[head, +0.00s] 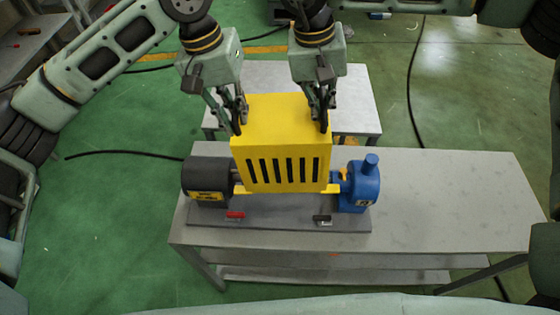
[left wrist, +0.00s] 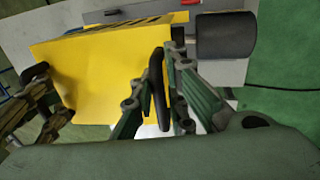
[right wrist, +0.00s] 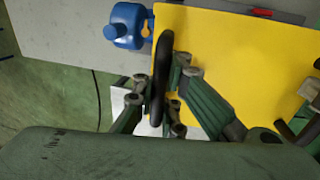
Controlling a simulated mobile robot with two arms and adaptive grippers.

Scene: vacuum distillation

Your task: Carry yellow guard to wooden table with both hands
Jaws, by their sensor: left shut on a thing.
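The yellow guard (head: 283,118), a box with dark slots in its front, stands upright between a dark motor and a blue pump. Whether it rests on the base or is slightly raised is unclear. My left gripper (head: 240,122) is shut on a black handle-like part at the guard's left side, seen closer in the left wrist view (left wrist: 157,92). My right gripper (head: 325,115) is closed around a similar black part at the right side, also in the right wrist view (right wrist: 161,80). No surface in view looks plainly wooden.
The motor (head: 206,180) and blue pump (head: 361,188) sit on a grey base plate (head: 275,214) on a grey table (head: 450,195). Its right part is clear. A pale low table (head: 355,90) stands behind. Cables lie on the green floor. Another bench (head: 50,28) is at top left.

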